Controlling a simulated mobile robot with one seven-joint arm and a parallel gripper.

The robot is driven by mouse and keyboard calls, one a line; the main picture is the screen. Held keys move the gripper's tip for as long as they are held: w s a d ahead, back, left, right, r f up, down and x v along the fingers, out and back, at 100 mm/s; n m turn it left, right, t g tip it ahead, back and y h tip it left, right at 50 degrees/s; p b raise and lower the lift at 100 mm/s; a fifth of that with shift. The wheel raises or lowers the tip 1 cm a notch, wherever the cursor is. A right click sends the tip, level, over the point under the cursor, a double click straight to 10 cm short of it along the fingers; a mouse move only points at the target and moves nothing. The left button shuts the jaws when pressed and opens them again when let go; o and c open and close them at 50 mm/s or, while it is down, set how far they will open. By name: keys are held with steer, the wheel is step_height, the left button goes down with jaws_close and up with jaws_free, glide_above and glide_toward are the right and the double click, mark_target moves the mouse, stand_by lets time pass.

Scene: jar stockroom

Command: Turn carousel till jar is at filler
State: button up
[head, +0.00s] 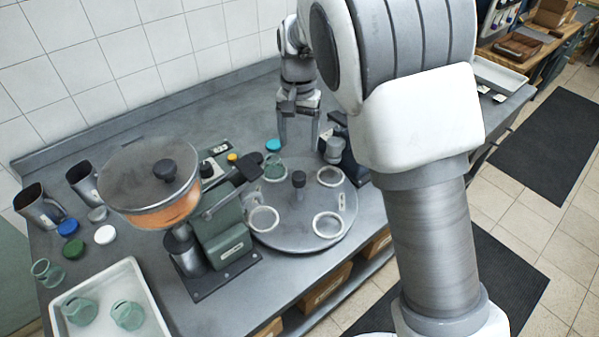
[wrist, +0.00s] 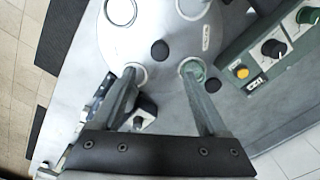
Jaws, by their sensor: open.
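The round grey carousel (head: 290,238) has a dark centre knob (head: 298,180) and several ringed seats. It fills the upper wrist view (wrist: 160,20), with the knob (wrist: 160,50) there too. A green glass jar (head: 274,170) stands in its far-left seat; the other seats look empty. The green filler (head: 225,215) with an orange-filled hopper (head: 160,215) stands left of the carousel. My gripper (head: 299,146) is open and empty over the far side of the carousel. In the wrist view its fingers (wrist: 161,72) are spread, one tip near the jar's seat (wrist: 193,70), hiding part of it.
A black device (head: 335,150) stands close at the carousel's far right. A white tray (head: 140,272) with jars, loose lids (head: 74,249) and metal scoops (head: 40,207) lie left of the filler. A teal lid (head: 273,145) lies behind the carousel.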

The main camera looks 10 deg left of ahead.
mark_target(299, 175)
step_height(299, 175, down, 12)
steer(key=shift+r, duration=0.15)
steer(key=shift+c, duration=0.3)
jaws_close()
stand_by(1.3)
